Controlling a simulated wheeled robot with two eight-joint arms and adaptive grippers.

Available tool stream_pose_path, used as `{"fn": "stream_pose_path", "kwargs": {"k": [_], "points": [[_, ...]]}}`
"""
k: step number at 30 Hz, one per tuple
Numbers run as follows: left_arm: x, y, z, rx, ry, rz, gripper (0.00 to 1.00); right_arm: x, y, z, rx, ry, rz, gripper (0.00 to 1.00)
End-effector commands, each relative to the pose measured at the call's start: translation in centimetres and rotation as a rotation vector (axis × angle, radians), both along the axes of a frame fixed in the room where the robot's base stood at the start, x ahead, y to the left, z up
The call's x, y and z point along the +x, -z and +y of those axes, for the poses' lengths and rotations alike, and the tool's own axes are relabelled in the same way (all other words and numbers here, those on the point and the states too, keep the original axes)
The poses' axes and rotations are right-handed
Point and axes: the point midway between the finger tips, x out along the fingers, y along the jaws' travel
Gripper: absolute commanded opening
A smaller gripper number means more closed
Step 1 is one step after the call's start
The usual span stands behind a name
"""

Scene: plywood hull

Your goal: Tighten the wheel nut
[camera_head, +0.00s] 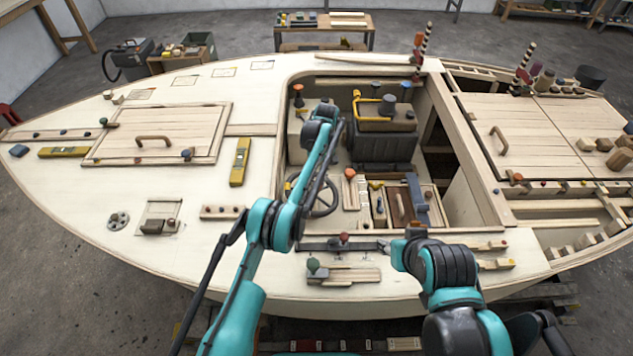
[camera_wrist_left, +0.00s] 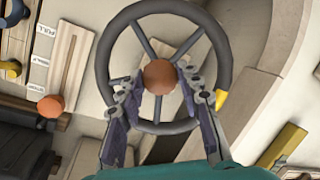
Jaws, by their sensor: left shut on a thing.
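The steering wheel (camera_head: 330,207) sits in the open cockpit, partly behind my left arm in the head view. In the left wrist view the dark wheel (camera_wrist_left: 100,60) shows its spokes and a yellow mark on the right of its rim. The wheel nut (camera_wrist_left: 160,75) is a round orange-brown piece at the hub. My left gripper (camera_wrist_left: 162,82) has a finger on either side of the nut and is shut on it. The left fingers are hidden in the head view. My right gripper (camera_head: 385,246) is at the near edge of the cockpit; its jaws are too small to read.
An orange knob (camera_wrist_left: 51,106) stands beside a panel with PULL and STOP labels. A yellow level (camera_head: 240,162) lies on the deck to the left.

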Motion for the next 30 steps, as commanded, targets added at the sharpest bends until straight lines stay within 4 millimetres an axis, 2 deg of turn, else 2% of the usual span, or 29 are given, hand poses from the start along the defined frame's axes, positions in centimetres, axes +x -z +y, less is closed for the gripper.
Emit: {"fn": "stream_pose_path", "kwargs": {"k": [6, 7, 9, 22, 26, 30], "points": [[0.02, 0.0, -0.04, 0.0, -0.001, -0.002, 0.06, 0.0, 0.0, 0.0, 0.0, 0.0, 0.0, 0.4], [0.02, 0.0, -0.04, 0.0, -0.001, -0.002, 0.43, 0.0, 0.0, 0.0, 0.0, 0.0, 0.0, 0.4], [0.01, 0.0, -0.03, 0.0, -0.001, -0.002, 0.56, 0.0, 0.0, 0.0, 0.0, 0.0, 0.0, 0.4], [-0.03, -0.05, 0.05, 0.0, -0.039, -0.013, 0.56, 0.0, 0.06, 0.0, 0.0, 0.0, 0.0, 0.4], [-0.09, -0.07, 0.16, 0.0, -0.146, -0.047, 0.56, 0.0, 0.22, 0.0, 0.0, 0.0, 0.0, 0.4], [-0.23, -0.05, 0.18, -0.001, -0.347, -0.113, 0.56, 0.0, 0.55, 0.0, 0.0, 0.0, 0.0, 0.4]]}}
